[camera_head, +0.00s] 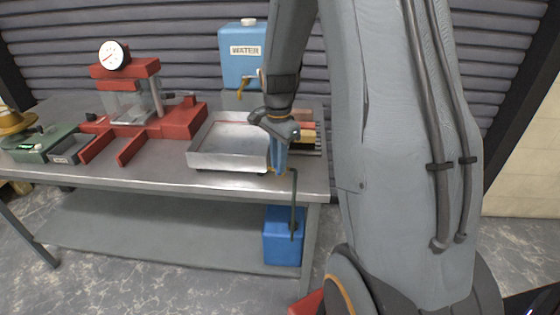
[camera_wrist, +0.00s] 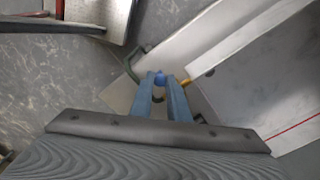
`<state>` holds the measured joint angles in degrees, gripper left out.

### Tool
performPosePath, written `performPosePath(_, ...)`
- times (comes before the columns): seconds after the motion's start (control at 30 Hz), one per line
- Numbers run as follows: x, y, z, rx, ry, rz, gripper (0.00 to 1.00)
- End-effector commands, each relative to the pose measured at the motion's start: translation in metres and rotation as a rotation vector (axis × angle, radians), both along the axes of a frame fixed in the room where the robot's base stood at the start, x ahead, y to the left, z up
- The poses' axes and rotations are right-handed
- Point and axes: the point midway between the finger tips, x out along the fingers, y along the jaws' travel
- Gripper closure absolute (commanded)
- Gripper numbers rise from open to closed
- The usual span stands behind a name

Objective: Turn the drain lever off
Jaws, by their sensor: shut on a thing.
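The shallow metal tray (camera_head: 228,161) sits on the bench, and its front right corner is beside my gripper. My gripper (camera_head: 278,172) points down with its blue fingers at that corner. In the wrist view, the fingertips (camera_wrist: 160,84) are close together on a small blue piece, which appears to be the drain lever (camera_wrist: 160,77). A bit of yellow fitting (camera_wrist: 186,83) shows just right of it, towards the tray. A dark green drain pipe (camera_head: 293,205) bends down over the bench edge. The fingers hide most of the lever, so its exact angle cannot be told.
A blue container (camera_head: 282,250) stands below the pipe on the lower shelf. A blue water tank (camera_head: 240,60) with a yellow tap is behind the tray. A red press with a gauge (camera_head: 114,55) stands left. The bench's front edge (camera_head: 150,179) is clear.

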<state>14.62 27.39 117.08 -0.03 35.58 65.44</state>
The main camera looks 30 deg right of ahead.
Motion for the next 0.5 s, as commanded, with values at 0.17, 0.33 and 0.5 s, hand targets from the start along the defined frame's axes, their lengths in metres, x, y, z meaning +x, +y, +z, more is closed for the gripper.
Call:
performPosePath(0.17,0.0014,-0.0001,0.0010,0.000,-0.003,0.001,0.83)
performPosePath(0.33,0.0010,0.0001,0.0007,0.000,-0.003,0.002,0.66)
performPosePath(0.5,0.0007,0.0000,0.0005,0.000,-0.002,0.002,0.66)
